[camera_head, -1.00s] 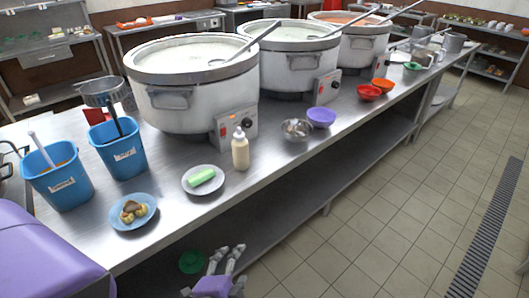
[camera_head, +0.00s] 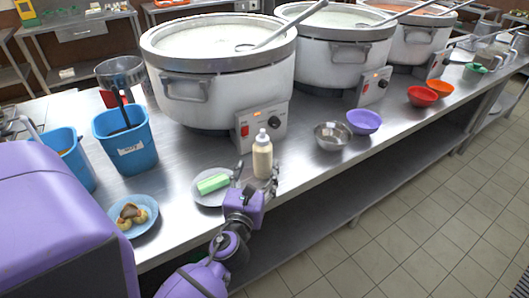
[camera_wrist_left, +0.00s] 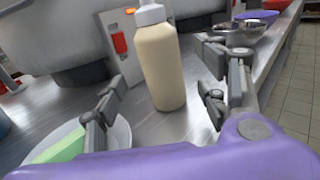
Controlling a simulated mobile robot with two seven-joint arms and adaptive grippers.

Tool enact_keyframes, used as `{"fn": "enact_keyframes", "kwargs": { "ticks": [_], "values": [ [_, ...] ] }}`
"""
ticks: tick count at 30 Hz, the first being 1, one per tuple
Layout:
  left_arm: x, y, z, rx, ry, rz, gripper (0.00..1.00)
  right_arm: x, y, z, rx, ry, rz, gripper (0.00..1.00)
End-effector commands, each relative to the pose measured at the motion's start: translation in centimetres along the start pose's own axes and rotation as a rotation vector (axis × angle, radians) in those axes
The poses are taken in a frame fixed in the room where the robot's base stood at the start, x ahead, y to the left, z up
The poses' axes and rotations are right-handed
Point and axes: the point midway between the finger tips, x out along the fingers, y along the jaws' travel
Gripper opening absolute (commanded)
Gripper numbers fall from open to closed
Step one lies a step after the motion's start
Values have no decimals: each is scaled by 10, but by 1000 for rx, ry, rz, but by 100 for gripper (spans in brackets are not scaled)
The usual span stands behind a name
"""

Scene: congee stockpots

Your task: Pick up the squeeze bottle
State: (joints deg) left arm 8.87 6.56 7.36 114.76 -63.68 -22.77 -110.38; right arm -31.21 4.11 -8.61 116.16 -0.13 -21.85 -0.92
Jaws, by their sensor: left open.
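The squeeze bottle (camera_head: 262,158) has a cream body and a white cap, and stands upright on the steel counter in front of the first large pot. My left gripper (camera_head: 255,177) is open just in front of it, with its fingers at either side near the bottle's lower part. In the left wrist view the bottle (camera_wrist_left: 160,62) stands upright beyond and between the two spread fingers (camera_wrist_left: 158,105), and I see no grip on it. My right gripper is not in view.
A plate (camera_head: 201,198) with a green block (camera_head: 213,184) lies just left of the bottle. The pot's control box (camera_head: 262,128) is close behind.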

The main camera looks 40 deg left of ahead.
Motion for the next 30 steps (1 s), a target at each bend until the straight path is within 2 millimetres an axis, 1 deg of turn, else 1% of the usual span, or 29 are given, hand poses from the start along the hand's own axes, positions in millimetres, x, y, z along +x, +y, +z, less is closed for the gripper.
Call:
{"fn": "enact_keyframes", "kwargs": {
  "ticks": [2, 5, 10, 13, 16, 22, 23, 30],
  "values": [
    [11, -1, 2, -1, -3, -1, 66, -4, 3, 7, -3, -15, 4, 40],
    [22, -1, 4, -2, -3, -1, 66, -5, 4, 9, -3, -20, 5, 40],
    [48, -2, 7, -4, -4, 0, 66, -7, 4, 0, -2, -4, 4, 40],
    [60, -2, 5, -4, -2, -1, 66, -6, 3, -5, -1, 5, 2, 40],
    [66, -2, 4, -2, -1, -1, 66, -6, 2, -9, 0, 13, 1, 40],
    [66, -2, 3, -2, 0, -1, 66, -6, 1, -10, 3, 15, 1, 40],
    [66, -2, 4, -2, 0, -1, 65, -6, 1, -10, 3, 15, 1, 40],
    [66, -2, 4, -3, -1, -1, 34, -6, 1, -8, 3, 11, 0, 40]
  ]
}}
